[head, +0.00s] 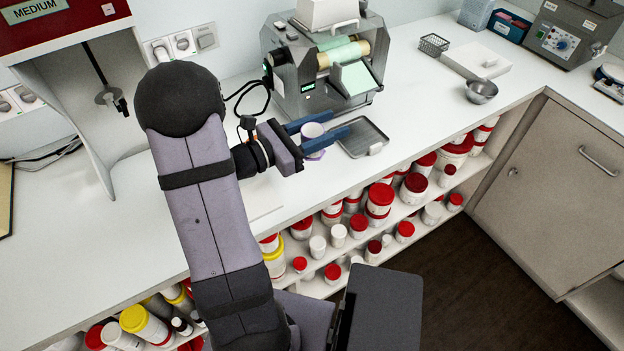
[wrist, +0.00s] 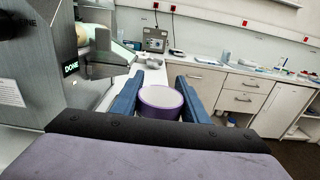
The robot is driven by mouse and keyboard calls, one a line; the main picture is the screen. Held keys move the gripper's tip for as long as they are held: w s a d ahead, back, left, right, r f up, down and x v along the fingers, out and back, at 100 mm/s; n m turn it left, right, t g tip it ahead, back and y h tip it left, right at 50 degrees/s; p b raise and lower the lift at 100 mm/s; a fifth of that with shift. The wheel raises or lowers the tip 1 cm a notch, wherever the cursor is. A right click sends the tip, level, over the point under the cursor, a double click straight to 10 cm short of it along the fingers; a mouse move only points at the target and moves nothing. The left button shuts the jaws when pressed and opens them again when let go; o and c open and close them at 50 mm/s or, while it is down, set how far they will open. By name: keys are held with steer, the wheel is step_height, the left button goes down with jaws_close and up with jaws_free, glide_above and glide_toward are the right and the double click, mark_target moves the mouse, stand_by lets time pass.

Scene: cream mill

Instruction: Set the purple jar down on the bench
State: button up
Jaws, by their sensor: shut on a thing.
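The purple jar (head: 314,148) is between the blue fingers of my gripper (head: 326,135) in the head view. It looks upright, with a pale top and purple sides, and part of it is hidden by the fingers. In the wrist view the jar (wrist: 160,98) sits between the two fingers (wrist: 160,96), its round pale top facing up. My gripper is shut on the jar near the front edge of the white bench (head: 420,105). I cannot tell whether the jar touches the bench.
The cream mill (head: 295,85) stands behind my gripper. A grey tray (head: 372,140) lies just right of the fingers. A metal bowl (head: 481,91), a white board (head: 470,62) and a wire basket (head: 433,44) stand farther right. Shelves of red-lidded tubs (head: 378,200) are below the bench edge.

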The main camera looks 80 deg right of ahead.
steer(key=shift+f+p, duration=0.55)
steer(key=shift+f, duration=4.5)
steer(key=shift+f, duration=0.1)
steer(key=shift+f, duration=0.1)
steer(key=o, duration=1.1)
steer(key=shift+c, duration=0.2)
steer(key=shift+w+r, duration=0.15)
steer(key=shift+r, duration=0.05)
steer(key=b+v, duration=0.3)
steer(key=v, duration=0.9)
